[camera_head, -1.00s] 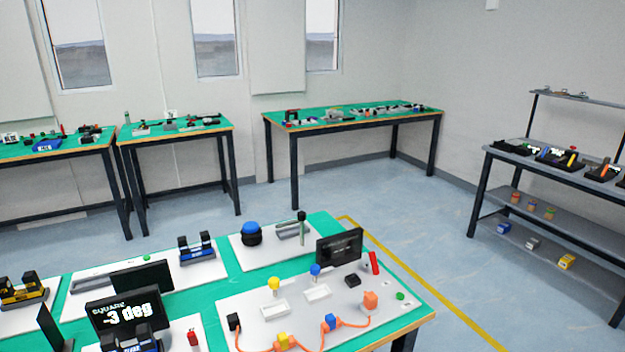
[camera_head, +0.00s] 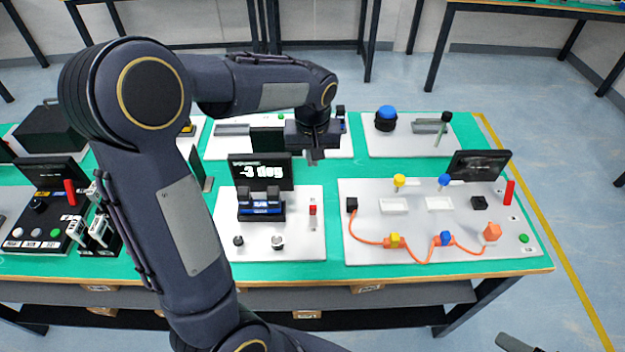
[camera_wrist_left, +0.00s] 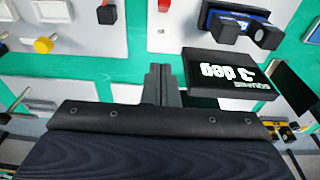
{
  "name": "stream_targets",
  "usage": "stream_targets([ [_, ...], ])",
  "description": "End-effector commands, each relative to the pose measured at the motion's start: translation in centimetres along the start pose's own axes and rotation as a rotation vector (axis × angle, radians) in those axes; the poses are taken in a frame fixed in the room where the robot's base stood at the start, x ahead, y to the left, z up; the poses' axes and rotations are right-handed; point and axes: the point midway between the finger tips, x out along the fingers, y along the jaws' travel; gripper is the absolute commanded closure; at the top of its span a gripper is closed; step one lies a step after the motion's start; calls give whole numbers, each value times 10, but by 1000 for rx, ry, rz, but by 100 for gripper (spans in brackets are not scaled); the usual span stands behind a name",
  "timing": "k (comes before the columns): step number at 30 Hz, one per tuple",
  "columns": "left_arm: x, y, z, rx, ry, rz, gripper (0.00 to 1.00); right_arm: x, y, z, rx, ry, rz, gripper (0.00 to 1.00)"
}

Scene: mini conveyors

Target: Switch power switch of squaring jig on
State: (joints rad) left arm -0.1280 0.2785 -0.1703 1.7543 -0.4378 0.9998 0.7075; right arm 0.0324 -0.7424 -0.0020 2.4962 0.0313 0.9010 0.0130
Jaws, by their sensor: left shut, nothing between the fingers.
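The squaring jig is a white panel (camera_head: 299,236) on the green table, with a black display (camera_head: 261,172) reading -3 deg and a black-and-blue fixture (camera_head: 261,205). A small red switch (camera_head: 313,209) sits at the panel's right side; it shows at the top edge of the left wrist view (camera_wrist_left: 164,5). Whether it is on or off is too small to tell. My left gripper (camera_head: 313,158) is shut and empty, pointing down, above and behind the switch, apart from it. In the left wrist view its fingertips (camera_wrist_left: 161,72) are together beside the display.
Two knobs (camera_head: 260,241) stand at the panel's front. To the right is a white board (camera_head: 400,222) with an orange cable, coloured knobs and a dark screen. A black control station (camera_head: 39,225) is at the left. My left arm covers part of the table.

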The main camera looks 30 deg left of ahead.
Motion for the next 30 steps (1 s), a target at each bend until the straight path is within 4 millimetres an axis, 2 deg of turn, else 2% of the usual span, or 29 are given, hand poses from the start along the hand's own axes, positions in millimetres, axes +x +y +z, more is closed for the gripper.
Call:
stream_targets([
  [5, 13, 1, -3, -6, -2, -15, 100, -2, -1, -1, 0, 0, 0, 0],
  [8, 29, 1, -3, -6, -4, -15, 100, -2, -1, -1, 0, 0, 0, 0],
  [19, 106, 0, -2, -4, -6, -14, 100, -9, -4, -4, 0, 0, 0, 0],
  [24, 108, 1, 24, -2, -2, -11, 100, -14, -6, -7, 0, 0, 0, 0],
  [30, 112, 1, 35, -4, 0, -10, 100, -16, -7, -8, 0, 0, 0, 0],
])
